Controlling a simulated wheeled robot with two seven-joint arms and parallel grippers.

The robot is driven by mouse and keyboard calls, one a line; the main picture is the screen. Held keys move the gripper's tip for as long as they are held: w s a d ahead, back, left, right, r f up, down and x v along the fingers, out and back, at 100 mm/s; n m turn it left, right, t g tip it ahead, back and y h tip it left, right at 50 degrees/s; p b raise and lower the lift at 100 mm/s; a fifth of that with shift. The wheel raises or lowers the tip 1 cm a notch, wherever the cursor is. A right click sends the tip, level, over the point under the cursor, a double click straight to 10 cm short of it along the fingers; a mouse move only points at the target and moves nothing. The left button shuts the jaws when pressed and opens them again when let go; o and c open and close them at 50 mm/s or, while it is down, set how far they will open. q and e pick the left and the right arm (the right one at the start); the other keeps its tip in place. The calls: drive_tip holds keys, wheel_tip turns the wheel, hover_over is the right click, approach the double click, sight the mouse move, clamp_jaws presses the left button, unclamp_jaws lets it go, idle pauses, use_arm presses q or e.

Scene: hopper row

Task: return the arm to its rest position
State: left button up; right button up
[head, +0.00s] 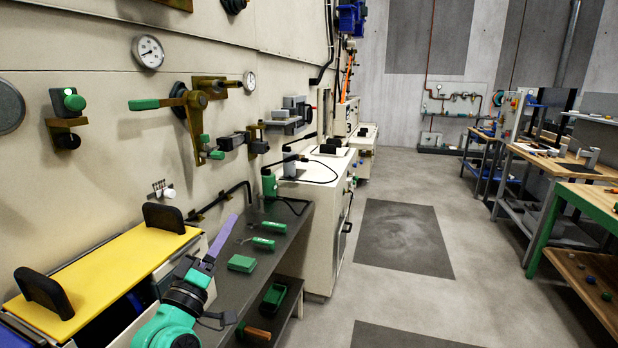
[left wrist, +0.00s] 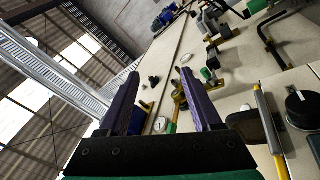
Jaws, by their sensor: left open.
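My left arm comes in at the bottom left of the head view, with a green link and a dark wrist. Its gripper (head: 228,266) is near the front of the dark shelf, beside the yellow-topped unit. My right arm and gripper are not in view.
The yellow lid (head: 115,270) with black handles is left of the gripper. The dark shelf (head: 222,285) holds a green block (head: 241,263) and green cylinders (head: 262,243). A valve lever (head: 145,104) juts from the wall.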

use_arm(q)
drive_tip(key=s+f+m+g+y, duration=0.1)
drive_tip(key=s+f+m+g, duration=0.3)
drive_tip(key=f, duration=0.7)
drive_tip(key=s+f+m+g, duration=0.3)
drive_tip(key=s+f+g, duration=0.25)
drive_tip(key=f, duration=0.45)
drive_tip(key=s+a+f+m+g+y, duration=0.1)
drive_tip(key=s+a+f+g+y, duration=0.1)
drive_tip(key=s+f+g, duration=0.35)
drive_tip(key=s+a+f+m+g+y, duration=0.25)
drive_tip(key=s+f, duration=0.35)
drive_tip(key=s, duration=0.5)
wheel_tip(320, 180, down, 21)
drive_tip(key=s+g, duration=0.2)
drive_tip(key=s, duration=0.1)
drive_tip(key=s+a+f, duration=0.2)
drive_tip(key=s+f, duration=0.6)
drive_tip(key=s+a+f, duration=0.1)
drive_tip(key=s+f, duration=0.7)
drive_tip(key=s, duration=0.1)
drive_tip(key=shift+a+f+g, duration=0.35)
drive_tip(key=shift+f+g, duration=0.05)
drive_tip(key=shift+g, duration=0.05)
drive_tip(key=shift+s, duration=0.1)
